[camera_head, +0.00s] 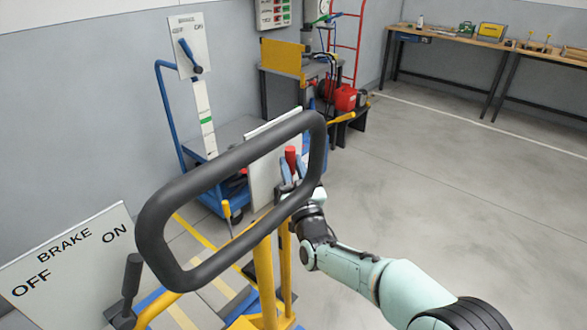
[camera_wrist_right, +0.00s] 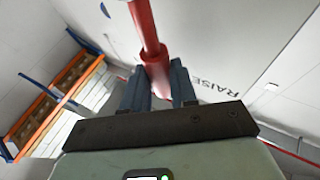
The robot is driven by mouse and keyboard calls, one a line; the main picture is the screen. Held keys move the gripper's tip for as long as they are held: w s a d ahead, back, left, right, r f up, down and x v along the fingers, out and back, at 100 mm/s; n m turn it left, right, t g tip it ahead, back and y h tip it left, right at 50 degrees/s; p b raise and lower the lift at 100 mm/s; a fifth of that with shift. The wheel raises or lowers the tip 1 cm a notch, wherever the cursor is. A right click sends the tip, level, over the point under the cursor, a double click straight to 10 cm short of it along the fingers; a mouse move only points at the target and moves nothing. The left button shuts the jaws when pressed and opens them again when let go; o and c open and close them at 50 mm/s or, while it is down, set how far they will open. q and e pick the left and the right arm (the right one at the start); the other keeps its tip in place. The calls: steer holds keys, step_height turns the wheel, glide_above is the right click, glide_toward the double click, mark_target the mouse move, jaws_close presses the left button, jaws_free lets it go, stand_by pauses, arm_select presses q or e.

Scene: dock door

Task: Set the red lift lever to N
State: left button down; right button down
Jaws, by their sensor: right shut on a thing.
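The red lift lever (camera_head: 291,154) shows just inside the right end of the black handle loop in the head view. My right gripper (camera_head: 288,178) is shut on it from below. In the right wrist view the red lever (camera_wrist_right: 148,30) runs up from between the fingers of the gripper (camera_wrist_right: 158,88). A pale plate (camera_head: 262,178) stands behind the lever. In the right wrist view this plate (camera_wrist_right: 225,55) carries the word RAISE. No N mark is legible, so I cannot tell the lever's setting. My left gripper is not in view.
A black handle loop (camera_head: 195,172) on a yellow frame (camera_head: 265,275) surrounds the view of the lever. A black brake lever (camera_head: 131,280) stands before an OFF/ON plate (camera_head: 70,258). A blue cart (camera_head: 160,110) is behind. The floor at right is clear.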

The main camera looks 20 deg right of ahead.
stand_by(0.3)
steer(key=c, duration=0.9)
jaws_free()
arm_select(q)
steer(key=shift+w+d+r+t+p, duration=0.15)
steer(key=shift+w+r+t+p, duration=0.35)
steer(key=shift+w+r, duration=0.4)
arm_select(e)
steer(key=v, duration=1.3)
steer(key=shift+s+f, duration=0.1)
steer(key=shift+s, duration=0.1)
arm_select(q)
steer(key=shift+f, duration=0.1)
